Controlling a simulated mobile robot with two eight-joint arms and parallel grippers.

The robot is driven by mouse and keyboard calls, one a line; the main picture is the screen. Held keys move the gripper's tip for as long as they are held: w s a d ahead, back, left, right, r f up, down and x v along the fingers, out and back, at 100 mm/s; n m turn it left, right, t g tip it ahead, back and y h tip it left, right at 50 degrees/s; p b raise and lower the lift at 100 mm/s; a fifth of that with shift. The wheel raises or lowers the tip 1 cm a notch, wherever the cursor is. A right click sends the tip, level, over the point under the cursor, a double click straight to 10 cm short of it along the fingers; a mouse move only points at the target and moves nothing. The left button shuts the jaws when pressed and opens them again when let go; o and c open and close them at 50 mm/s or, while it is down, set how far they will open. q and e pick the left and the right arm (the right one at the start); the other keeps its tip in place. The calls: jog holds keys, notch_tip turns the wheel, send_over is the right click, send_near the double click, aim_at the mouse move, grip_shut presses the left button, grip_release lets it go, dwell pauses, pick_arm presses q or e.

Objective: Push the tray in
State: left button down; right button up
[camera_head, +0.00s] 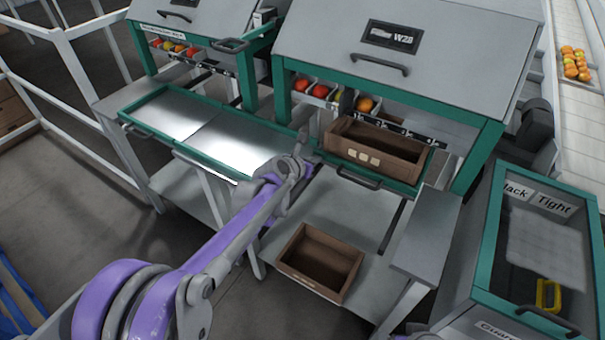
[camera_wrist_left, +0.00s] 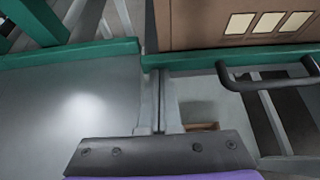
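A wide metal tray with a green rim (camera_head: 148,133) sticks out at the front of the left bench. A second green-rimmed tray (camera_head: 400,187) sticks out under the right hood, with a black handle (camera_head: 358,179) on its front; the handle also shows in the left wrist view (camera_wrist_left: 268,84). My left gripper (camera_head: 300,145) is near the gap between the two trays, left of that handle. Its fingers are together in the left wrist view (camera_wrist_left: 158,78), with nothing seen between them. I cannot tell if they touch a rim. My right gripper is not in view.
A brown wooden crate (camera_head: 352,157) stands on the right tray. An empty brown crate (camera_head: 294,267) is on the lower shelf. Fruit bins (camera_head: 318,92) lie behind the trays. A glass-topped cabinet (camera_head: 482,293) is at right, and a white railing (camera_head: 75,60) at left.

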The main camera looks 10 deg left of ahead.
aim_at(320, 152)
pick_arm(q)
jog(key=w, duration=0.1)
jog(key=w+d, duration=0.1)
jog(key=shift+w+d, duration=0.1)
jog(key=shift+w, duration=0.25)
jog(key=shift+w+r, duration=0.15)
jog(key=shift+r, duration=0.1)
